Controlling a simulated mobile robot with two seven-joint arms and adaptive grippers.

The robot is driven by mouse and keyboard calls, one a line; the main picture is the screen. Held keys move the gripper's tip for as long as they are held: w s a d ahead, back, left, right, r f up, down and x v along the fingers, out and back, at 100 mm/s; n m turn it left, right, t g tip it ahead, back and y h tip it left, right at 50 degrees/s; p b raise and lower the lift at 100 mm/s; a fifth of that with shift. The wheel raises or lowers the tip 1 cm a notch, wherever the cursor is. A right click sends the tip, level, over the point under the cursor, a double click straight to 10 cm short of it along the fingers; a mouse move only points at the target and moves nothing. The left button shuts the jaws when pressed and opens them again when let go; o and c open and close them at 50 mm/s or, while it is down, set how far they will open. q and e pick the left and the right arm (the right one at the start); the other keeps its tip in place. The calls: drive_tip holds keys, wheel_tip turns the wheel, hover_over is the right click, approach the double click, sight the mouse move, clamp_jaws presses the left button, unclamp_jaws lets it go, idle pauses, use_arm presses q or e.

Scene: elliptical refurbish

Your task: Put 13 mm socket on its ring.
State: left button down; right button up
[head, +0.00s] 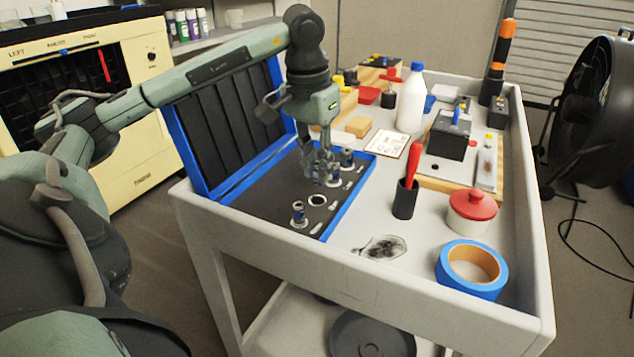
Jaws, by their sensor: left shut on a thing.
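An open blue case (333,226) with a dark lining lies on the cart, its lid standing up at the left. A row of white rings with small white labels runs along its right side. My left gripper (321,172) points down over this row, shut on a small metal socket with a blue band (332,180), partly hidden by the fingers. Just in front of it, one white ring (318,201) is empty. Another socket (299,213) stands upright at the near end, and one more (347,158) stands behind the gripper. The size labels are too small to read. My right gripper is not in view.
Right of the case stand a black cup (405,201) with a red-handled tool, a red-lidded pot (471,211) and blue tape (471,269). A white bottle (411,100) and a black box (450,136) stand behind.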

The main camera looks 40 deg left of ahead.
sight(316, 180)
use_arm(q)
drive_tip(key=shift+f, duration=2)
drive_tip(key=shift+f, duration=0.1)
drive_tip(key=c, duration=1.4)
unclamp_jaws()
wheel_tip(316, 180, up, 12)
drive_tip(key=s, duration=0.1)
drive_tip(key=shift+s, duration=0.25)
drive_tip(key=shift+d, duration=0.1)
